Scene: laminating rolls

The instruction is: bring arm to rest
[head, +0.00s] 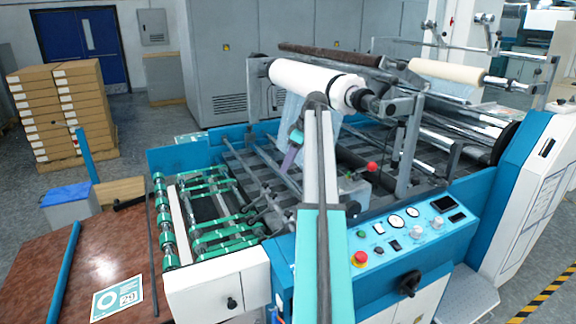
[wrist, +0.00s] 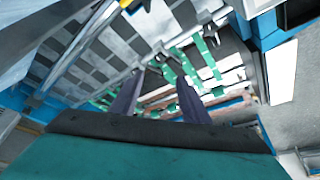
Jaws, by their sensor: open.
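My arm rises from the bottom middle of the head view, bends at the top in front of the white film roll (head: 300,78), and hangs down behind. My gripper (head: 287,168) is partly hidden by the arm there, over the machine's slatted bed. In the wrist view my gripper (wrist: 158,98) shows two dark fingers spread apart with nothing between them. Beyond the fingers are the green belts and pale rollers of the machine. From the pictures I cannot tell how high the fingertips are above the bed.
The control panel (head: 405,228) with a red stop button lies right of my arm. A cream roll (head: 447,71) sits on a bar at the back right. A brown table (head: 130,245) is at the left front, with stacked boxes (head: 42,112) behind.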

